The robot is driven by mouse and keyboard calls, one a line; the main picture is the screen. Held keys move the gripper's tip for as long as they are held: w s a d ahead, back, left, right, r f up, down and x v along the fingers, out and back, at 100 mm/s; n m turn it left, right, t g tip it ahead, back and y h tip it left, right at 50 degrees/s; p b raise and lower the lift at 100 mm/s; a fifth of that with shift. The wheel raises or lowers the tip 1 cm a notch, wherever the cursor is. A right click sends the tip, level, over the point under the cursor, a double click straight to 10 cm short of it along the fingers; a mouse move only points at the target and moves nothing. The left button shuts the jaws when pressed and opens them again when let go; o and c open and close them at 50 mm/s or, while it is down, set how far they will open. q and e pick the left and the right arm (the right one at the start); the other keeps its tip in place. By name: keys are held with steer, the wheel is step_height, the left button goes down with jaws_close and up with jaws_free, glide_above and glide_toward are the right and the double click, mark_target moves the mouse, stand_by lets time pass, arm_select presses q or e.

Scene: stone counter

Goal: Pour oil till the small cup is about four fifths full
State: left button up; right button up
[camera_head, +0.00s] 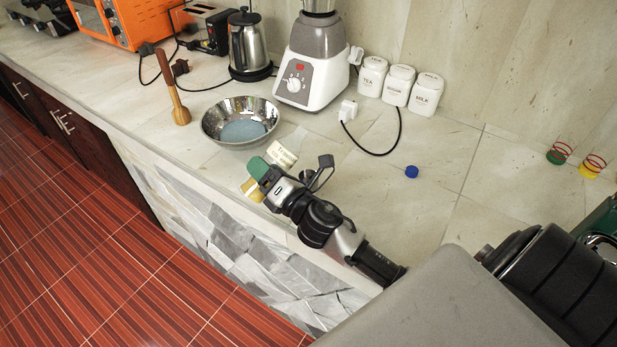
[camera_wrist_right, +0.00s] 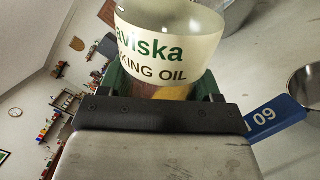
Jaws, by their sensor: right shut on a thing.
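My right gripper (camera_head: 262,172) is shut on a clear bottle with a cream label (camera_head: 281,154) reading cooking oil. Yellow oil (camera_head: 253,190) shows on its other side. The bottle looks strongly tilted, in front of the steel bowl. In the right wrist view, the bottle (camera_wrist_right: 165,50) fills the space beyond the gripper (camera_wrist_right: 160,100); its mouth is out of frame. A small metal vessel (camera_head: 307,176), perhaps the small cup, shows partly behind the gripper. A round steel vessel (camera_wrist_right: 308,90) is cut off at the wrist view's right edge. I cannot see its fill level. My left gripper is not in view.
A steel bowl (camera_head: 240,117) stands left of a blender (camera_head: 312,70) and canisters (camera_head: 398,85). A wooden pestle (camera_head: 172,90) and kettle (camera_head: 249,47) stand further left. A blue cap (camera_head: 411,171) lies on the counter, with bare stone around it.

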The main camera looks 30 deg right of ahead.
steer(key=shift+a+f+m+h+b, duration=0.15)
steer(key=shift+a+f+m+b, duration=0.2)
steer(key=shift+m+b, duration=0.55)
steer(key=shift+a+f+m+h+b, duration=0.25)
steer(key=shift+m+b, duration=0.35)
steer(key=shift+m, duration=0.6)
stand_by(3.2)
steer(key=shift+a+r+m+t+p, duration=0.15)
steer(key=shift+r+m+t+p, duration=0.25)
steer(key=shift+m, duration=0.6)
stand_by(1.7)
